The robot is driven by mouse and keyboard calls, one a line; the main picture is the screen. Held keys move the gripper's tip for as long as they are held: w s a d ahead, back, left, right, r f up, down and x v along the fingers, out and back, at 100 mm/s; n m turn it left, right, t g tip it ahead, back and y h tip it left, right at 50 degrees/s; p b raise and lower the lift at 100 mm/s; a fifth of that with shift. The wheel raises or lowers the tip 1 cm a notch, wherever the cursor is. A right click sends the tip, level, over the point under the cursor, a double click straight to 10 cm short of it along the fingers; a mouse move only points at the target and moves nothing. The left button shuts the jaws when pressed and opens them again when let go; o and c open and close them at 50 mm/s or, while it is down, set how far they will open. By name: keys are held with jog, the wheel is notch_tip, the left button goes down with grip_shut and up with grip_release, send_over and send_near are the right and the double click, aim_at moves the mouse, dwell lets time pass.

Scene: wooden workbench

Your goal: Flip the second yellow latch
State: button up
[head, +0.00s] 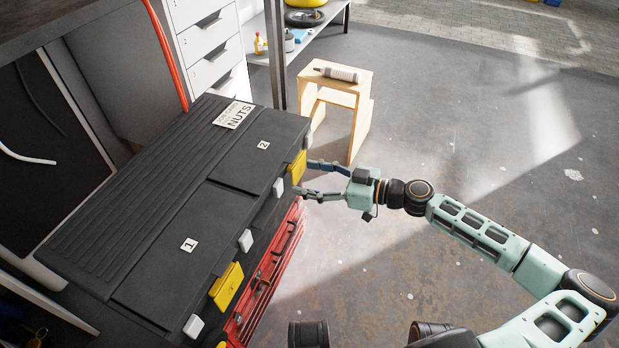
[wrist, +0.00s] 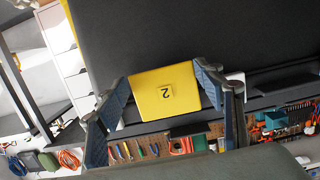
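A black toolbox (head: 120,225) has lids marked 1 and 2. The second yellow latch (head: 299,165) is on its front edge by the lid marked 2. In the wrist view this latch (wrist: 150,104) shows a label 2 and seems to lie flat against the box. My gripper (head: 305,177) is at the front of the box, with its fingers spread around the latch. In the wrist view one finger is on each side of it, very close to its edges; I cannot tell whether they touch. The first yellow latch (head: 227,286) is nearer, by the lid marked 1.
White clips (head: 246,240) sit along the box's front edge. A red tray (head: 262,285) with tools is below the front edge. A wooden stool (head: 338,90) with a cylindrical object stands behind my gripper. The floor to the right is open.

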jog(key=o, duration=0.4)
jog(key=shift+c, duration=0.2)
jog(key=v, duration=1.2)
